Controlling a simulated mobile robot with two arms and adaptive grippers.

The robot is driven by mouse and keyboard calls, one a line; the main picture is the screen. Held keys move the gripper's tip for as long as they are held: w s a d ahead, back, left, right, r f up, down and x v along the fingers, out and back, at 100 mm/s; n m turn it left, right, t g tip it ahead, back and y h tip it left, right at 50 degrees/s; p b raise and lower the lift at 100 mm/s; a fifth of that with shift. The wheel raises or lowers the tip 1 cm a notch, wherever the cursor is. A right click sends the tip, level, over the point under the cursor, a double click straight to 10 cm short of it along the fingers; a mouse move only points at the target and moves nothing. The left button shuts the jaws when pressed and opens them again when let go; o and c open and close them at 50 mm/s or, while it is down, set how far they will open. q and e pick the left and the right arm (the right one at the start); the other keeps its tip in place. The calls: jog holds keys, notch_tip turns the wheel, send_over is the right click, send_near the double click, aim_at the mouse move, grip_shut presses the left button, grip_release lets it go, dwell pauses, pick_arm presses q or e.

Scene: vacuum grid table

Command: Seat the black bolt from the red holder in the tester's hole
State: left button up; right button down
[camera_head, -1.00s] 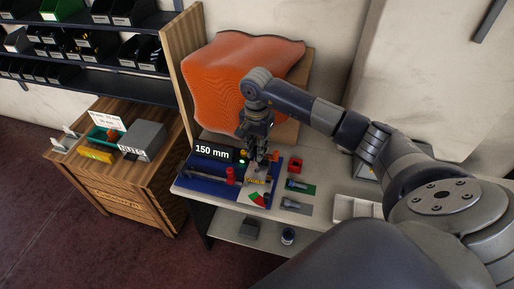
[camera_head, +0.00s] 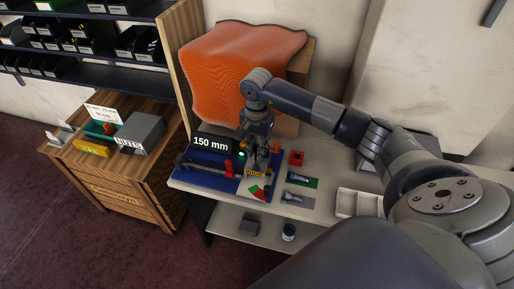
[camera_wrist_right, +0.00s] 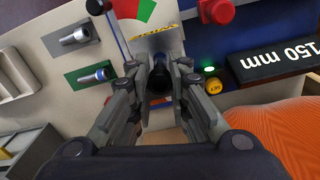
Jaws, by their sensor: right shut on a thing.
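My right gripper (camera_head: 260,168) is over the tester's striped front part (camera_head: 254,174). In the right wrist view its fingers (camera_wrist_right: 160,78) are shut on a dark cylindrical thing, the black bolt (camera_wrist_right: 159,72), which points at the tester's grey plate (camera_wrist_right: 152,38). The tester's hole is hidden, so I cannot tell whether the bolt's tip is in it. My left gripper is out of view.
Silver bolts lie on a green mat (camera_head: 311,183) and a grey mat (camera_head: 307,202) at the right. A white tray (camera_head: 358,203) stands beyond.

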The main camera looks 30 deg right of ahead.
jog(key=shift+b, duration=0.7)
dwell(1.1)
jog(key=shift+f+b, duration=1.9)
jog(key=shift+f, duration=0.3)
jog(key=shift+r, duration=0.2)
jog(key=shift+r+p, duration=1)
jog(key=shift+r, duration=0.75)
jog(key=shift+b, duration=0.65)
dwell(0.7)
jog(key=shift+f+b, duration=0.45)
jog(key=shift+f, duration=0.15)
